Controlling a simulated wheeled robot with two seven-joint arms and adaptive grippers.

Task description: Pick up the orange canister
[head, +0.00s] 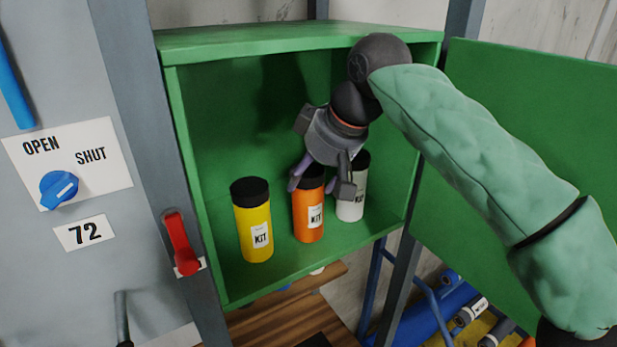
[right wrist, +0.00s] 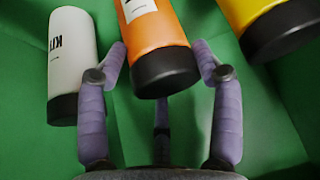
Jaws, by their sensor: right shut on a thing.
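The orange canister (head: 308,216) stands upright in the green cabinet, between a yellow canister (head: 255,232) and a white canister (head: 352,198). It has a black lid and a white KIT label. My right gripper (head: 321,183) reaches down from above, with its fingers around the lid end of the orange canister. In the right wrist view the orange canister (right wrist: 155,38) lies between the purple fingers of the gripper (right wrist: 161,65), which is shut on it. The white canister (right wrist: 72,50) and yellow canister (right wrist: 255,12) are on either side. My left gripper is not in view.
The green cabinet (head: 290,40) is open, its door (head: 530,130) swung to the right. A red handle (head: 182,245) is on the post at left. A panel with a blue knob (head: 60,188) is further left. The neighbouring canisters leave narrow gaps.

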